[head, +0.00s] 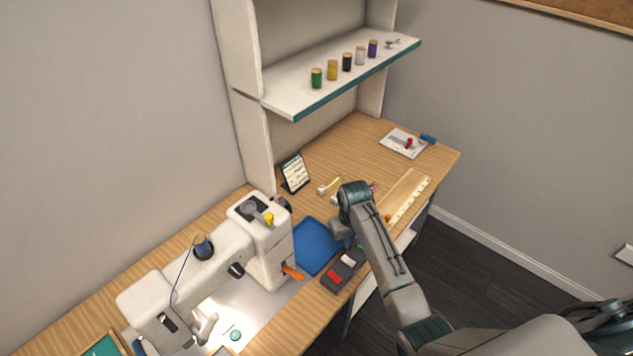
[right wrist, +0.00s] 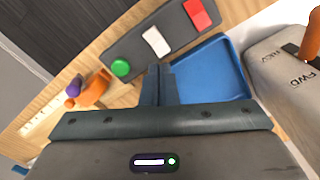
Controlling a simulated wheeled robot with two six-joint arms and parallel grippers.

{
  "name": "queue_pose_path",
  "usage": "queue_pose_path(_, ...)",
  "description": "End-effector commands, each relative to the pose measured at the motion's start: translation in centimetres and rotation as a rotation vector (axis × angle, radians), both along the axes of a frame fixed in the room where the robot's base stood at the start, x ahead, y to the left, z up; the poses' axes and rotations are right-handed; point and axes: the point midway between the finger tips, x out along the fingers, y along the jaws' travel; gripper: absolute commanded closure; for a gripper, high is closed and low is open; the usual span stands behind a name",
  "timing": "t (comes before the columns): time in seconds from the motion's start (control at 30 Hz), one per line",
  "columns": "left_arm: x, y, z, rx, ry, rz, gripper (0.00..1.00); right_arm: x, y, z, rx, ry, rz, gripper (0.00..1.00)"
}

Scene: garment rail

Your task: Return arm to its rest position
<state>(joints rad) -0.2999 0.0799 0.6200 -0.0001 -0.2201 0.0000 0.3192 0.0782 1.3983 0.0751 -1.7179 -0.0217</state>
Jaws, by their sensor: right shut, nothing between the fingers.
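My right arm (head: 390,275) reaches in from the lower right, bent over the front of the wooden table. In the head view its gripper is mostly hidden behind the wrist and forearm. In the right wrist view my right gripper (right wrist: 160,85) has its two fingers together with nothing between them. The fingers point toward a dark button box and a blue tray. My left arm and gripper are not in view.
The button box (head: 343,270) has red, white and green buttons; the blue tray (head: 313,247) lies beside it. A white sewing machine (head: 262,250) stands left. A ruler (head: 409,201) lies right of my arm. A shelf (head: 335,75) holds several spools.

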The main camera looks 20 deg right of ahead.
Motion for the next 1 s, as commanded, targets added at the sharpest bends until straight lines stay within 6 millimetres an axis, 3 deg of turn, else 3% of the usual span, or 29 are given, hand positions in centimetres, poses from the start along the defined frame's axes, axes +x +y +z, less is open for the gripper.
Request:
queue_pose_path(0.17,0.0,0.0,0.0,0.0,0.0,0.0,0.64,-0.4,0.0,-0.1,-0.002,-0.002,0.0,1.0)
queue_pose_path(0.27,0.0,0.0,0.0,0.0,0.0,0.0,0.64,-2.1,-0.1,-0.5,-0.009,-0.015,0.002,1.0)
queue_pose_path(0.47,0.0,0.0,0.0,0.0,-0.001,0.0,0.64,-9.5,-0.3,-0.7,-0.039,-0.088,0.016,1.0)
queue_pose_path(0.7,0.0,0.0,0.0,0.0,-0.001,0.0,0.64,-19.3,-0.1,2.2,-0.07,-0.189,0.039,1.0)
queue_pose_path(1.0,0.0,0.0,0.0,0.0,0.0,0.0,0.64,-25.9,0.3,6.3,-0.083,-0.263,0.058,1.0)
